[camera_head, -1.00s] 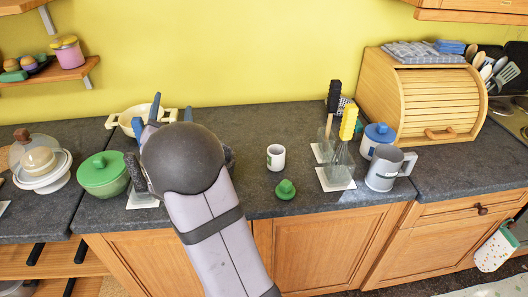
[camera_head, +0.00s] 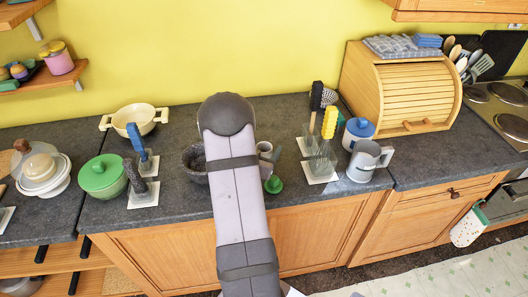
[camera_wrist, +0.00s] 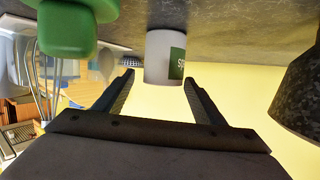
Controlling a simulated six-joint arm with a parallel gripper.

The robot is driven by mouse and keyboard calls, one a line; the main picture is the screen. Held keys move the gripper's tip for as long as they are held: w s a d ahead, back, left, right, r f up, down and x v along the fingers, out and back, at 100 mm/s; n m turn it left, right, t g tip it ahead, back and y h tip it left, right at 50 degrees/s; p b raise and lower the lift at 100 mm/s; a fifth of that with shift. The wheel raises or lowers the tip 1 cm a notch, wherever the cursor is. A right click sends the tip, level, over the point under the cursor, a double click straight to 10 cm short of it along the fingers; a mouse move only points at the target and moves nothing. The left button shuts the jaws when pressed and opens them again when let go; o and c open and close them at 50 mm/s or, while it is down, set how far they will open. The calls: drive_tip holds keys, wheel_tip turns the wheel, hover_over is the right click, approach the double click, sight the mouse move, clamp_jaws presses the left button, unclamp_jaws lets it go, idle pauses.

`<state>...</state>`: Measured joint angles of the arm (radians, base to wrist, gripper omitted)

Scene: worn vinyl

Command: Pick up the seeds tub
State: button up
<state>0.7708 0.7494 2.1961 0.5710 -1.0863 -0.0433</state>
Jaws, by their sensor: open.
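A small white tub with a green label (camera_wrist: 164,58) appears upside down in the wrist view, just beyond and between the fingertips. Only part of its lettering shows, so I cannot read the full word. In the head view this tub (camera_head: 264,149) is partly hidden behind my arm. My gripper (camera_wrist: 160,85) is open and empty, with one finger to each side of the tub's line and no visible contact. In the head view the gripper is hidden behind my arm.
A green lid-like piece (camera_head: 273,185) lies in front of the tub; it is close in the wrist view (camera_wrist: 67,28). A dark stone mortar (camera_head: 194,165) stands to the left. A whisk on a white tile (camera_head: 320,172) and a grey jug (camera_head: 366,162) stand to the right.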

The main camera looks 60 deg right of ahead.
sight(266, 150)
drive_tip(key=shift+s+a+f+n+y, duration=0.2)
drive_tip(key=shift+a+f+n+y, duration=0.45)
drive_tip(key=shift+a+f, duration=0.6)
drive_tip(key=shift+p+x, duration=0.55)
drive_tip(key=shift+x, duration=0.55)
drive_tip(key=shift+w+d+p, duration=0.15)
drive_tip(key=shift+d+p, duration=0.4)
drive_tip(key=shift+p+x, duration=0.95)
drive_tip(key=shift+x, duration=1.1)
drive_tip(key=shift+r, duration=0.15)
drive_tip(key=shift+c, duration=0.6)
drive_tip(key=shift+w, duration=0.1)
drive_tip(key=c, duration=1.2)
drive_tip(key=shift+r, duration=0.15)
drive_tip(key=shift+r+b, duration=1.45)
drive_tip(key=shift+r, duration=3.45)
